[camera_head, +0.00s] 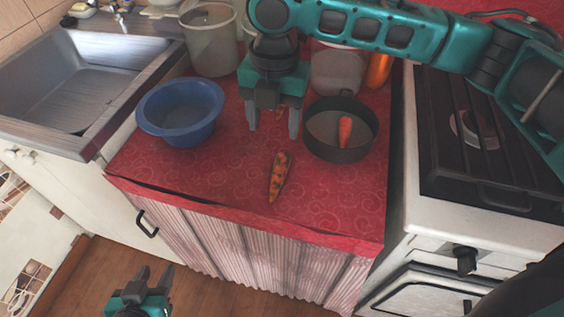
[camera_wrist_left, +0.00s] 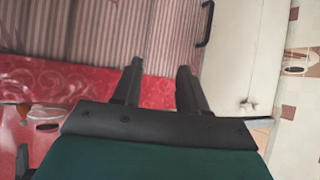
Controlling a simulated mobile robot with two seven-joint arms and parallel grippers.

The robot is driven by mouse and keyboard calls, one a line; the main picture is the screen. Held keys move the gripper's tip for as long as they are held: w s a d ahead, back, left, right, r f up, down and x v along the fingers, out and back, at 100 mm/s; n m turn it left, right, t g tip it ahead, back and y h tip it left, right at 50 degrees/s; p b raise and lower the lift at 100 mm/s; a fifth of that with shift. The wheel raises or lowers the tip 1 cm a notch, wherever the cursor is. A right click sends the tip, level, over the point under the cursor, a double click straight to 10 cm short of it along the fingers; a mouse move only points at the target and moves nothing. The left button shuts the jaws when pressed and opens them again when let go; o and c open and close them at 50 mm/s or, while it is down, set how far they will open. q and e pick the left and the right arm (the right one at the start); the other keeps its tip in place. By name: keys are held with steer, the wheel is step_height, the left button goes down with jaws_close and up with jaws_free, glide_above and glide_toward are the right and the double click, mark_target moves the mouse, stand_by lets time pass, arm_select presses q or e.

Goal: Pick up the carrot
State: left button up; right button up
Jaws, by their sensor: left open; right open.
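An orange carrot with dark patches (camera_head: 279,177) lies on the red oilcloth near the counter's front. A second, plainer carrot (camera_head: 345,130) is inside the dark pan (camera_head: 340,155). My right gripper (camera_head: 273,131) is open, pointing down over the counter, behind the patched carrot and between the blue bowl and the pan. Nothing is between its fingers. My left gripper (camera_head: 156,271) is open and empty, low in front of the counter; it also shows in the left wrist view (camera_wrist_left: 160,66).
A blue bowl (camera_head: 180,113) stands left on the red cloth (camera_head: 230,165). A grey pot (camera_head: 210,40) and other containers stand behind. The sink (camera_head: 75,80) is left and the stove (camera_head: 480,140) right. The cloth around the patched carrot is clear.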

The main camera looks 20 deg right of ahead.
steer(key=b, duration=0.2)
glide_above(280, 166)
step_height(280, 166, down, 7)
steer(key=shift+w+f, duration=0.1)
steer(key=shift+f, duration=0.1)
step_height(280, 166, down, 4)
steer(key=shift+f+b, duration=0.25)
steer(key=shift+b, duration=0.2)
steer(key=shift+f, duration=0.25)
arm_select(q)
steer(key=shift+w+d+f, duration=0.2)
steer(key=shift+d, duration=0.2)
steer(key=shift+w+d+f, duration=0.2)
steer(key=shift+d, duration=0.15)
arm_select(e)
steer(key=shift+c, duration=0.2)
arm_select(q)
steer(key=shift+a+f, duration=0.15)
arm_select(e)
steer(key=c, duration=1.1)
steer(key=shift+r, duration=0.1)
